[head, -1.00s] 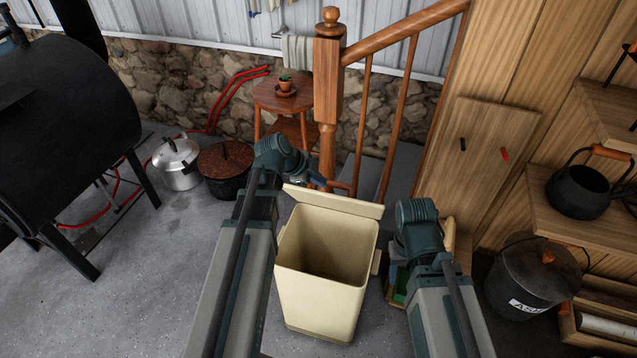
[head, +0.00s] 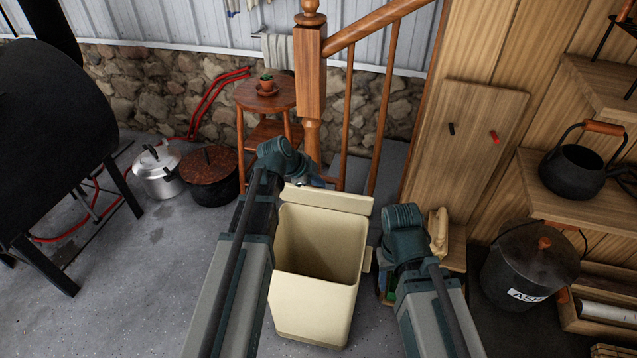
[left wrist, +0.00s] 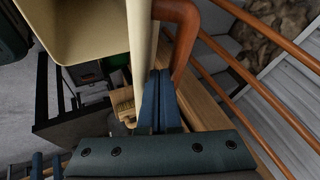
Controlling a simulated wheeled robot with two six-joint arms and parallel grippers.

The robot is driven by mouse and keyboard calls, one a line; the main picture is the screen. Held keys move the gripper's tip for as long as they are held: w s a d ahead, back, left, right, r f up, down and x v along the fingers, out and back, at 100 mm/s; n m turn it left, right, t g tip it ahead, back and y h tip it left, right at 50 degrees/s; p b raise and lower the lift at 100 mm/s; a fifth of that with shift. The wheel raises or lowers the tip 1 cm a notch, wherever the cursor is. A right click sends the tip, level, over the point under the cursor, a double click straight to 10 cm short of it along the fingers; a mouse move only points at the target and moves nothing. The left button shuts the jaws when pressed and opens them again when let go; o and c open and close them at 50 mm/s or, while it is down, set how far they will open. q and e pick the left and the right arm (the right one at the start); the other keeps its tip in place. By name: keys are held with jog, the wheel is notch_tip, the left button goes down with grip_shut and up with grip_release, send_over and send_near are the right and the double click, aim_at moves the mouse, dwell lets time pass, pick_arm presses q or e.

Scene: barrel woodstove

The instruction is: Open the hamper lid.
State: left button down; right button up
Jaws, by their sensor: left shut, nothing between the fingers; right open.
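The cream hamper (head: 307,305) stands on the floor between my arms, its mouth open and its inside empty as far as I see. Its lid (head: 330,199) is raised, standing up along the back rim. My left gripper (head: 316,181) is at the lid's back left, partly hidden by my arm. In the left wrist view, its blue fingers (left wrist: 158,97) are shut with nothing between them, right beside the lid seen edge-on (left wrist: 140,55); I cannot tell if they touch. The hamper also shows there (left wrist: 90,25). My right arm is right of the hamper; its gripper is hidden.
Behind the hamper are a wooden stair post (head: 310,85) with railing and a small stool (head: 266,95) with a potted plant. A black stove (head: 55,110) and pots (head: 208,172) stand left. Shelves and a lidded black bucket (head: 525,270) stand right.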

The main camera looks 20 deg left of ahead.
pick_arm(q)
jog(key=w+r+g+p, duration=0.2)
jog(key=w+g+p, duration=0.2)
jog(key=w, duration=1.4)
jog(key=shift+w+a+r+n+p, duration=0.2)
jog(key=shift+r+n+p, duration=0.05)
jog(key=shift+n+p, duration=0.15)
pick_arm(e)
jog(key=shift+r, duration=2.5)
pick_arm(q)
jog(key=shift+s, duration=0.1)
pick_arm(e)
jog(key=shift+r, duration=0.1)
